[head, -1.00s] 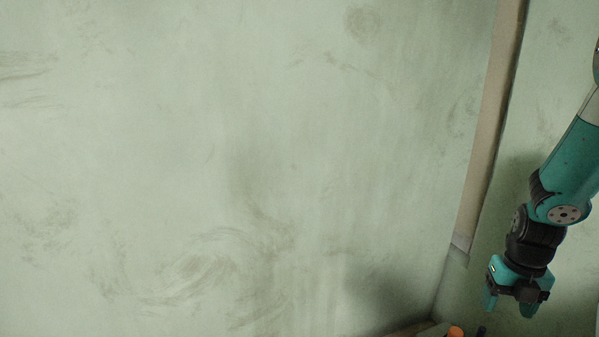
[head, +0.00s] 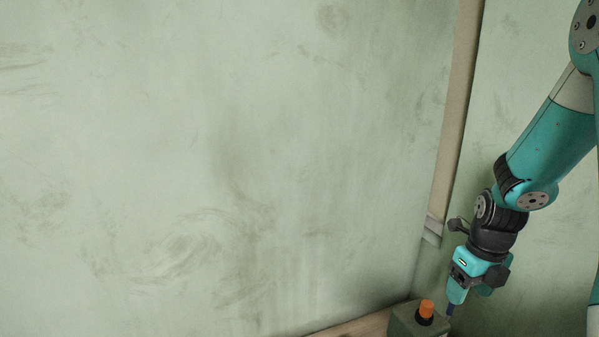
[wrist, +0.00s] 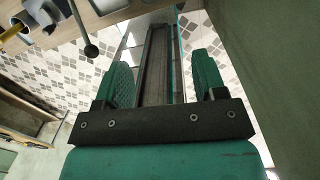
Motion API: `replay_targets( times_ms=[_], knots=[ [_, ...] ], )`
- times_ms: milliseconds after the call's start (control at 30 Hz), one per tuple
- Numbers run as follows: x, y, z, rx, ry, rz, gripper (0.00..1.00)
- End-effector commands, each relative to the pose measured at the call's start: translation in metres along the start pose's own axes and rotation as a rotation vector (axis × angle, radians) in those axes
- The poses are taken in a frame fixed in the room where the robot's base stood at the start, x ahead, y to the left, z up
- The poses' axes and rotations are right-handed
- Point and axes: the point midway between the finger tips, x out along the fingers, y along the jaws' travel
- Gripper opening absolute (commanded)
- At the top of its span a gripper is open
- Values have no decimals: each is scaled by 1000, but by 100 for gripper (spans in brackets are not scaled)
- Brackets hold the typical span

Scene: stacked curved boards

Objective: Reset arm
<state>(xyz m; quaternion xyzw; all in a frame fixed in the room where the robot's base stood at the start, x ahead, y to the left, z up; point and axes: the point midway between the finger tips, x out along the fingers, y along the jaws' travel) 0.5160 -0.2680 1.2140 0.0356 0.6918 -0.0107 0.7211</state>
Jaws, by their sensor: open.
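My gripper (head: 468,292) hangs at the lower right of the head view and points downward beside the wall. In the wrist view its two teal fingers (wrist: 163,85) stand apart with nothing between them. Beyond the fingers lies a long dark and metallic strip, over a patterned tiled floor (wrist: 215,55).
A plain greenish wall (head: 200,150) fills most of the head view, with a beige vertical post (head: 455,120) left of my arm. A grey-green box (head: 415,320) with an orange-topped item (head: 426,309) sits on a wooden surface (head: 360,328) near my gripper. A wooden shelf (wrist: 30,115) shows at left in the wrist view.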

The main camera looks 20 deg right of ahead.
Motion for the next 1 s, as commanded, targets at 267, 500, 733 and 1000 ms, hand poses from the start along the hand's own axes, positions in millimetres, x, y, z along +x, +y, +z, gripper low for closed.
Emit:
replay_targets(
  times_ms=[267,500,733,1000],
  knots=[
    [1,65,11,-625,-57,40,64],
    [1,164,-4,-1615,-171,72,64],
    [2,249,-55,-2651,-348,50,64],
    [5,299,-121,2650,439,42,64]
  ],
)
